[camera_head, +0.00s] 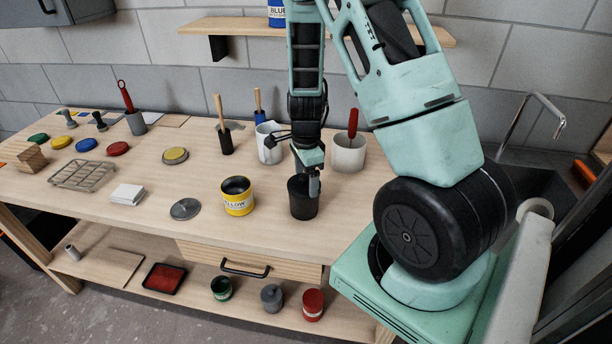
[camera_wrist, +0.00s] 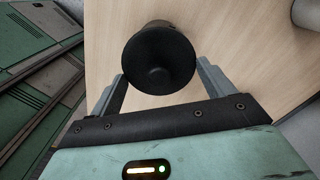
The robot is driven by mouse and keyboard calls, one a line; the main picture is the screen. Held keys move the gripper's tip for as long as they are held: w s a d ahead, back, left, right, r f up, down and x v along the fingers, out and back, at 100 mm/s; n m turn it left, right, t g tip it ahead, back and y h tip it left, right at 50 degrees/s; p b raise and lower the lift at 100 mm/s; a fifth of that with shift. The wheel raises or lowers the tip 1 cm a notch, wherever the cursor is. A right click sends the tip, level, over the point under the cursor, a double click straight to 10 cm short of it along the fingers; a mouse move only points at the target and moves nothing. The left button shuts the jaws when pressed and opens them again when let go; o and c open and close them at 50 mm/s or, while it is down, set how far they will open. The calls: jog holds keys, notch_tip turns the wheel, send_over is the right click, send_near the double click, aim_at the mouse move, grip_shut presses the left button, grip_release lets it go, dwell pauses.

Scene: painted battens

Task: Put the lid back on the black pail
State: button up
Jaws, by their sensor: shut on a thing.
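The black pail (camera_head: 303,205) stands upright near the front edge of the workbench, right of the yellow tin. My gripper (camera_head: 314,184) is at its top, pointing down, with a finger on the near right side of the rim. In the wrist view, a round black lid (camera_wrist: 160,72) with a small central knob lies between the two fingers of my gripper (camera_wrist: 163,84), which are shut on it. The dark body of the pail (camera_wrist: 152,27) shows beyond the lid. I cannot tell whether the lid is fully seated or slightly above the rim.
A yellow tin (camera_head: 238,198) and a grey knobbed disc (camera_head: 185,209) are to the left. White pots (camera_head: 349,155) stand behind, one with a red-handled tool. A wire rack (camera_head: 83,175) is farther left. Several small pots, including a red one (camera_head: 313,305), sit on the lower shelf.

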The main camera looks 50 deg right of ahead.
dwell(0.4)
jog(key=o, duration=0.9)
jog(key=shift+r+p, duration=3.3)
jog(key=shift+r, duration=0.2)
grip_shut()
jog(key=shift+f, duration=0.3)
